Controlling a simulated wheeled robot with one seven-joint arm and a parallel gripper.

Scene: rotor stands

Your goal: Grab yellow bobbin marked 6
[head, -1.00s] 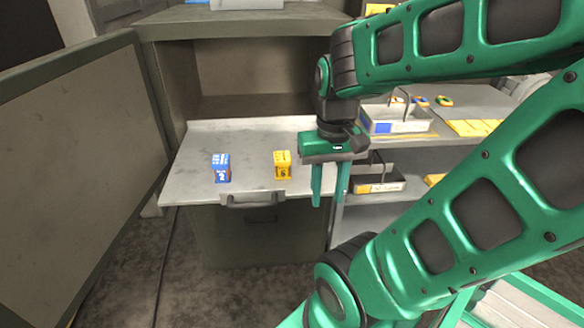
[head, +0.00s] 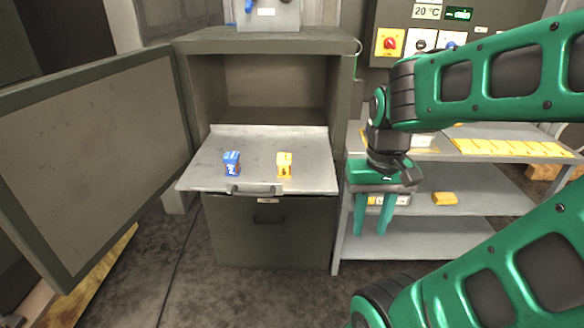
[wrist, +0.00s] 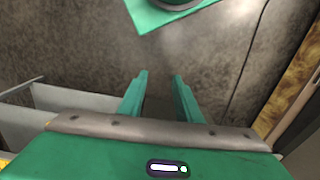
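The yellow bobbin (head: 284,164) stands upright on the grey pull-out shelf (head: 310,176) of the open cabinet, its dark mark facing me. A blue bobbin (head: 232,163) stands to its left on the same shelf, apart from it. My gripper (head: 372,232) hangs fingers down to the right of the shelf, in front of the grey rack, well away from both bobbins. Its two fingers are apart with nothing between them. In the wrist view my gripper (wrist: 159,76) is also empty over the floor, and neither bobbin shows there.
The cabinet door (head: 100,150) stands open at the left. A shelf handle (head: 255,189) sticks out at the front edge. The grey rack (head: 480,185) at the right carries yellow items and a tray partly hidden by my arm. The floor in front is clear.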

